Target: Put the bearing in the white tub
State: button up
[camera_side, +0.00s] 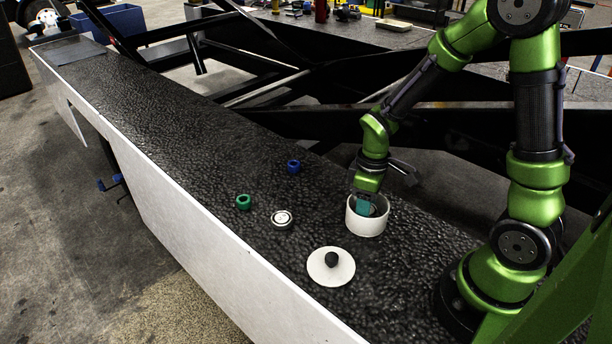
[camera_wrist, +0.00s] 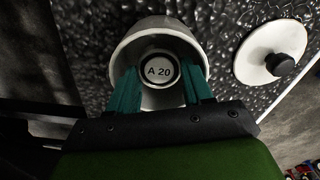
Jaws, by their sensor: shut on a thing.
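The white tub (camera_side: 366,222) stands on the dark belt, below my gripper (camera_side: 367,203). It also shows in the wrist view (camera_wrist: 125,50), with its mouth around my teal fingers. My gripper (camera_wrist: 160,80) is shut on a round part with a dark ring and a pale face marked "A 20", which looks like the bearing (camera_wrist: 159,72). The bearing is inside the tub's rim in the wrist view; I cannot tell whether it touches the floor of the tub. In the side view the tub wall and my fingers hide it.
A white lid (camera_side: 325,268) with a black knob lies in front of the tub. A pale ringed disc (camera_side: 282,219), a green ring (camera_side: 243,202) and a blue ring (camera_side: 293,167) lie on the belt (camera_side: 190,130) to the left. The belt's far left is clear.

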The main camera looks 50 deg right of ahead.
jog(key=o, duration=0.8)
notch_tip(320, 180, up, 13)
jog(key=s+a+r+m+t, duration=0.2)
jog(key=r, duration=0.1)
jog(key=s+a+r+m+t+y, duration=0.1)
jog(key=s+a+r+m+t, duration=0.1)
jog(key=m, duration=0.1)
jog(key=s+a+r+m+t+y, duration=0.1)
jog(key=s+a+r+m+t, duration=0.1)
jog(key=a+r+t, duration=0.1)
jog(key=shift+a+r+m, duration=0.1)
jog(key=shift+r+m, duration=0.25)
jog(key=shift+m, duration=0.05)
jog(key=shift+w, duration=0.1)
